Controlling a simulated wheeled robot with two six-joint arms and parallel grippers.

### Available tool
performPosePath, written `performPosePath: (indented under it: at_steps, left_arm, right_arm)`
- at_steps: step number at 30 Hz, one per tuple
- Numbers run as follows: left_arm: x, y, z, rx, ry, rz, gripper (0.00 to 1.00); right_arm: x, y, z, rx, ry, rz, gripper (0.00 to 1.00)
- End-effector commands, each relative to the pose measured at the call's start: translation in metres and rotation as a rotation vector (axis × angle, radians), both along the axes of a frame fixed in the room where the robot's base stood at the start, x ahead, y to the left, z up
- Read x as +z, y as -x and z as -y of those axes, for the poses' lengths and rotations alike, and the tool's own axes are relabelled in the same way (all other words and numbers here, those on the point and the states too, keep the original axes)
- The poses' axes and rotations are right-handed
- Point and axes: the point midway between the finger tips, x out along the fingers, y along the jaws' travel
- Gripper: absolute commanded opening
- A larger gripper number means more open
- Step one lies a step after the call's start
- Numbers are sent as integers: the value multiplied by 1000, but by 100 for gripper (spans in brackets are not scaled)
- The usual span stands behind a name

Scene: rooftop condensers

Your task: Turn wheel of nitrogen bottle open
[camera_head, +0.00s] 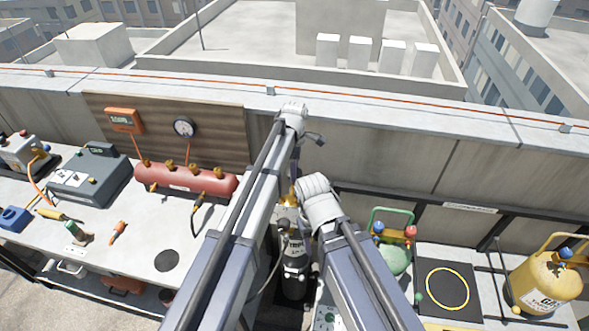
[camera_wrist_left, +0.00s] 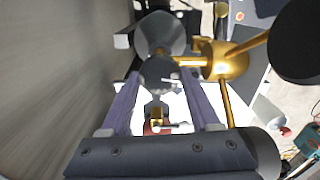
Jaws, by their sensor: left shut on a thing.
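The nitrogen bottle (camera_head: 295,262), dark grey with a pale label, stands upright between my two arms in the head view. Brass shows at its top, partly covered by my arms. In the left wrist view my left gripper (camera_wrist_left: 159,80) has its two fingers on either side of a dark grey round wheel (camera_wrist_left: 158,72) and is shut on it. A brass valve body (camera_wrist_left: 228,60) sits just right of the wheel. In the head view the left gripper's jaws are mostly hidden behind the arm. My right arm reaches toward the bottle from the lower right; its gripper is hidden.
A bench at left carries a red manifold (camera_head: 186,180), a grey case (camera_head: 90,177) and small tools. At right stand a green bottle (camera_head: 393,256), a dark pad (camera_head: 446,288) with a yellow ring and a yellow bottle (camera_head: 545,283). A parapet wall (camera_head: 390,155) runs behind.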

Motion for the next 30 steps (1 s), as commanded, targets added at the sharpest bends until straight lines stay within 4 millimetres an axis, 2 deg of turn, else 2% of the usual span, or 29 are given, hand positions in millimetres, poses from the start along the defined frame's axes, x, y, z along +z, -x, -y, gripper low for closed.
performPosePath:
  at_steps: [12,29,30]
  left_arm:
    - [0,0,0,167,0,0,7]
    - [0,0,0,192,0,-1,7]
    - [0,0,0,192,0,-1,67]
  right_arm:
    - [0,0,0,0,0,0,50]
    - [0,0,0,0,0,0,50]
    - [0,0,0,0,0,0,50]
